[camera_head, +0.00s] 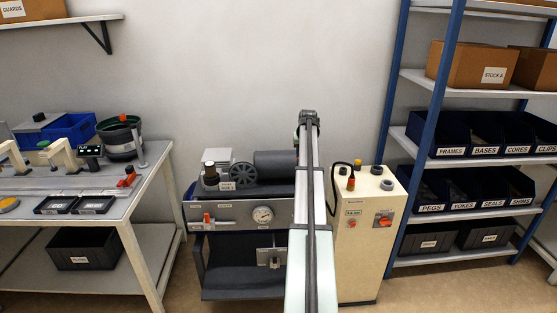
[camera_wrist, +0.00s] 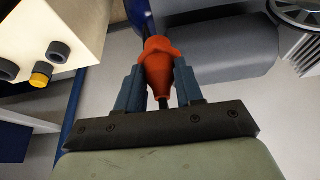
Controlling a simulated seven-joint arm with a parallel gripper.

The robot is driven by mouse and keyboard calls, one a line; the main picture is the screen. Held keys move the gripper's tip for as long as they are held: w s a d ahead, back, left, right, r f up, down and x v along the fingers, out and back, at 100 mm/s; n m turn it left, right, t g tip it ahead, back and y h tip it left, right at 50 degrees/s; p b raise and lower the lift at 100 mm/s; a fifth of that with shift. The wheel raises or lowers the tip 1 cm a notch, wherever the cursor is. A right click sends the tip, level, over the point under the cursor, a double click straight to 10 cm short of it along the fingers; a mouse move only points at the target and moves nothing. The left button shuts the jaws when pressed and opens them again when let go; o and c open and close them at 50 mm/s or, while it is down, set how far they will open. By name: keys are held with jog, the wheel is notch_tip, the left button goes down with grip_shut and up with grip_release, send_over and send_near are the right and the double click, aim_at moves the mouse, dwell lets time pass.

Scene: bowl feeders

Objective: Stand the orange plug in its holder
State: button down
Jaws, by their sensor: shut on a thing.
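The orange plug (camera_wrist: 158,64) is between the two blue fingers of my gripper (camera_wrist: 160,82) in the wrist view. My gripper is shut on it. The plug has a wide collar and a tapering body, and a dark thin part shows at each end. In the head view my arm runs up the middle, and I cannot make out the gripper behind it. A small orange piece (camera_head: 351,184) shows by a black cable over the cream cabinet; I cannot tell if it is this plug. I cannot pick out the holder with certainty.
The cream cabinet (camera_head: 365,235) with dark knobs stands right of my arm; it also shows at upper left in the wrist view (camera_wrist: 85,20). A dark motor (camera_head: 280,164) and a gauge panel (camera_head: 240,217) are left. A workbench (camera_head: 120,190) and shelves (camera_head: 415,77) flank them.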

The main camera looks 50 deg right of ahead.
jog(key=s+d+r+m+g, duration=0.1)
jog(key=s+d+r+m, duration=0.2)
jog(key=s+d, duration=2.35)
jog(key=shift+h, duration=0.3)
jog(key=shift+w+a+x, duration=0.1)
jog(key=shift+a+x, duration=0.05)
jog(key=shift+x, duration=1)
jog(key=shift+w+a+x, duration=0.1)
jog(key=shift+a+x, duration=0.05)
jog(key=shift+x, duration=1.05)
jog(key=shift+w+a+x, duration=0.1)
jog(key=shift+a+x, duration=0.05)
jog(key=shift+x, duration=1)
jog(key=shift+f, duration=1.45)
jog(key=c, duration=0.6)
grip_release()
jog(key=shift+c, duration=0.2)
jog(key=shift+o, duration=0.5)
jog(key=shift+o, duration=0.5)
